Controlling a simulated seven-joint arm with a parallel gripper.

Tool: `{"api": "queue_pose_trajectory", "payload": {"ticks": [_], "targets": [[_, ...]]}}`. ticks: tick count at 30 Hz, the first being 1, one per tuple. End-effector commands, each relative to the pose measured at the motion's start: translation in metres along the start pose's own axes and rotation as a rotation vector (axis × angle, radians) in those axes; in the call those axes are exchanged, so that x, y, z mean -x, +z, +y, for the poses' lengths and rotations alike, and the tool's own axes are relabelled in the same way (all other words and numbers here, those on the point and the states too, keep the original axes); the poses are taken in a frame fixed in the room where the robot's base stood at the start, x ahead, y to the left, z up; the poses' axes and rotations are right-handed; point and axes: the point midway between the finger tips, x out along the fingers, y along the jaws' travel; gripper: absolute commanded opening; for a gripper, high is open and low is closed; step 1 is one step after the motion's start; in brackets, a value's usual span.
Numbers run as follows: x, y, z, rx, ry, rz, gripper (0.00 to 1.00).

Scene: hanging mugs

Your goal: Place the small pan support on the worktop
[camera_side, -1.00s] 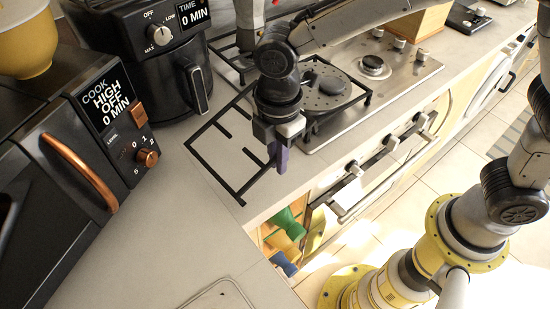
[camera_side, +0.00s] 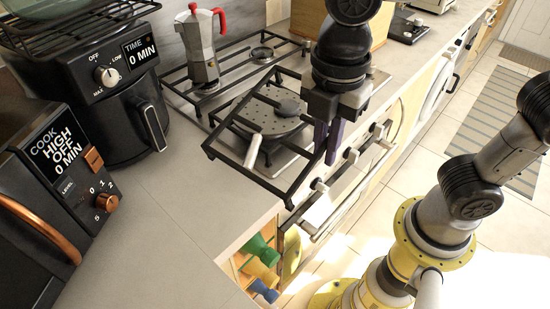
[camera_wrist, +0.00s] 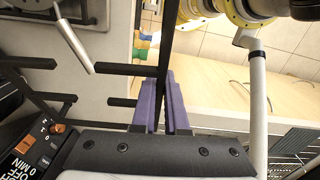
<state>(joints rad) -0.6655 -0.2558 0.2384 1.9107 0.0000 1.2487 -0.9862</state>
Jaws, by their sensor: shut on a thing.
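The small pan support (camera_side: 228,152) is a black open metal frame with short inward prongs. My gripper (camera_side: 328,152) has dark purple fingers shut on its front bar. The bar also shows between the fingers in the wrist view (camera_wrist: 164,60). In the side view the support overlaps the front left of the hob and the worktop's front edge; it looks raised, but its exact height is hard to judge. The pale worktop (camera_side: 190,205) lies to its left and is bare there. My gripper hides part of the support's right side.
A grey perforated disc (camera_side: 262,118) with a pale handle (camera_side: 252,152) lies on the hob beneath the support. A moka pot (camera_side: 200,55) stands on another black support behind. An air fryer (camera_side: 120,110) and a black oven (camera_side: 40,190) border the worktop at left. An open drawer (camera_side: 262,262) is below.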

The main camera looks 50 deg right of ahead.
Motion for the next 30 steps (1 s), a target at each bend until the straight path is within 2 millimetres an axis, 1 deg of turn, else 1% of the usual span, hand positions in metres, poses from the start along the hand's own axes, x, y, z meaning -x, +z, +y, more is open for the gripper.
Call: {"api": "queue_pose_trajectory", "payload": {"ticks": [5, 8, 12, 13, 15, 20, 24, 30], "targets": [[0.008, 0.001, -0.002, -0.001, 0.005, 0.006, 0.0], [0.022, 0.001, -0.001, -0.002, 0.007, 0.015, 0.0], [0.052, 0.001, -0.001, -0.001, 0.008, 0.032, 0.0], [0.056, -0.002, -0.002, 0.001, 0.006, 0.036, 0.0], [0.051, -0.016, -0.006, 0.0, 0.001, 0.047, 0.0], [0.05, -0.046, -0.017, -0.015, 0.003, 0.083, 0.0], [0.05, -0.075, -0.03, -0.031, 0.004, 0.118, 0.0], [0.051, -0.11, -0.052, -0.058, 0.007, 0.163, 0.0]]}}
